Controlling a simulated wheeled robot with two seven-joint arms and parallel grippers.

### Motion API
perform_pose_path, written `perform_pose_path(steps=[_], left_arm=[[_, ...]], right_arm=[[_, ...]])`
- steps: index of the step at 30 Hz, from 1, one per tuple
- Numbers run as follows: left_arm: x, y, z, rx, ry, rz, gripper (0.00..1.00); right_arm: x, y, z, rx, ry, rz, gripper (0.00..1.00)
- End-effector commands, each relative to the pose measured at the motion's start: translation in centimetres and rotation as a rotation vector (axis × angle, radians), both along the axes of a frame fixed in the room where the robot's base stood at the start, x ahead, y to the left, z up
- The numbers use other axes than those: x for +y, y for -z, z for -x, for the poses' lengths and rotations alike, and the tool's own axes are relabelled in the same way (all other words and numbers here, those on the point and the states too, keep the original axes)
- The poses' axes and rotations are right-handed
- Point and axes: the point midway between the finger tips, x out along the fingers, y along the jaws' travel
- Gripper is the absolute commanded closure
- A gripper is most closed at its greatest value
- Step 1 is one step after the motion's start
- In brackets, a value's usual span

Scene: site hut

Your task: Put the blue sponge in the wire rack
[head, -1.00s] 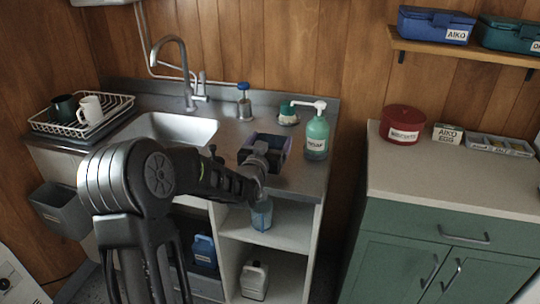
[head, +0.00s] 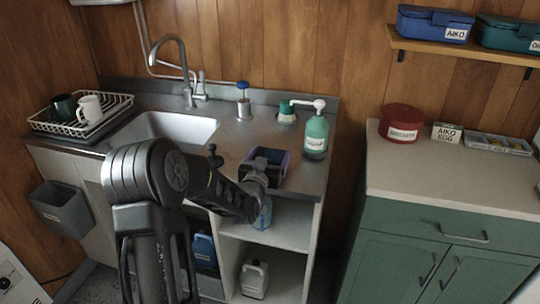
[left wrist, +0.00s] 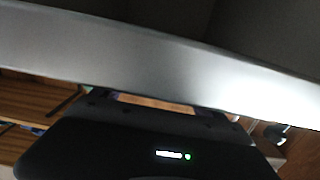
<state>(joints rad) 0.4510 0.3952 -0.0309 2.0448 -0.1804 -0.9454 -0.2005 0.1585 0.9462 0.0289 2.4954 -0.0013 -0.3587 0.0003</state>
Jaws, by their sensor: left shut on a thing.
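The wire rack (head: 108,120) is white and stands at the left end of the counter, with a dark mug and a white mug in it. The left wrist view shows a wide grey edge across the top and a dark body below; the sponge is not visible there. My right gripper is not in view.
The sink (head: 178,128) and tap (head: 186,75) lie between gripper and rack. A grey bin (head: 62,208) hangs at left.

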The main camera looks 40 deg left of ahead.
Motion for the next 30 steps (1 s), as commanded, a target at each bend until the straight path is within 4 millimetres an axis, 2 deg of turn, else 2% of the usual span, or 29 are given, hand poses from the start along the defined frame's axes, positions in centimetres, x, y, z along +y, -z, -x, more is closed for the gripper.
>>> perform_pose_path(steps=[5,6,12,23,26,30], left_arm=[[0.0,0.4,0.0,0.0,0.0,0.0,0.55],[0.0,0.3,0.0,0.0,0.0,0.0,0.16],[0.0,0.3,0.0,0.001,0.0,0.0,0.0],[0.0,-0.2,0.0,0.001,0.0,0.0,0.0],[-0.3,0.1,0.9,0.002,0.0,0.001,0.0],[-1.1,-0.1,3.1,0.001,0.0,0.0,0.0]], right_arm=[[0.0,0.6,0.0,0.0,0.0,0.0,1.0],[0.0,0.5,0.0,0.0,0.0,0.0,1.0],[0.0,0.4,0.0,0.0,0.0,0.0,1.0],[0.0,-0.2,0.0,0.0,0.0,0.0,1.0],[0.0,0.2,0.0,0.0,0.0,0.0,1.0],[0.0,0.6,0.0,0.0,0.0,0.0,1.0]])
